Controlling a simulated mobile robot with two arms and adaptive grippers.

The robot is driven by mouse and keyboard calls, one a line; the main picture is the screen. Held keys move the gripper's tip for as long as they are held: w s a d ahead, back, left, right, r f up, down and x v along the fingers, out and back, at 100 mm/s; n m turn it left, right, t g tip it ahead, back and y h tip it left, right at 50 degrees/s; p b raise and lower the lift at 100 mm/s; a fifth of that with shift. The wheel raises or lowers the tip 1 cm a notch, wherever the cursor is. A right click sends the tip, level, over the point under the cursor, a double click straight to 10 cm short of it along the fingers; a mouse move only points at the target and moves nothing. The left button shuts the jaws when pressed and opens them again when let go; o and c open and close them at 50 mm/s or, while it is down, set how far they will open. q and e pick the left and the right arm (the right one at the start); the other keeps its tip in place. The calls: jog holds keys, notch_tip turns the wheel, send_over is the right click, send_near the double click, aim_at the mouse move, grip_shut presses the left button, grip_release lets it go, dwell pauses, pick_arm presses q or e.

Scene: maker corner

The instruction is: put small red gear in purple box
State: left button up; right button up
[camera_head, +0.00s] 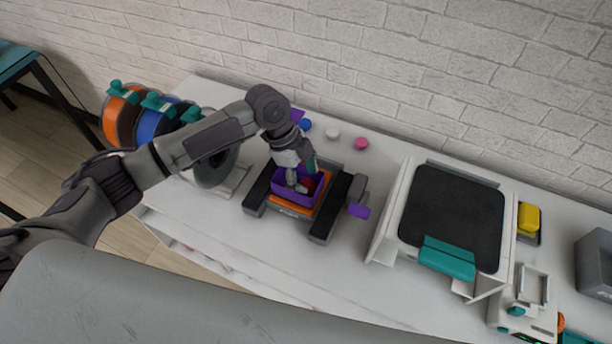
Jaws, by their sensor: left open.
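The purple box (284,188) sits on a small dark stand with an orange plate, near the middle of the white table. My left gripper (300,184) points down into the box from above, its fingers open. A small red thing (309,185), likely the small red gear, shows inside the box right beside the fingertips. The fingers partly cover it, so I cannot tell whether they touch it. My right gripper is not in view.
Spools of orange and blue filament (122,112) stand at the left. Small blue, white and pink (362,143) pieces lie near the wall. A white machine with a black plate (453,215) stands to the right, with a yellow object (529,217) beyond it.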

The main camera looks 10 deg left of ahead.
pick_arm(q)
jog(key=shift+r, duration=0.1)
jog(key=v, duration=1.1)
jog(key=shift+r, duration=0.4)
jog(key=shift+w+a, duration=0.1)
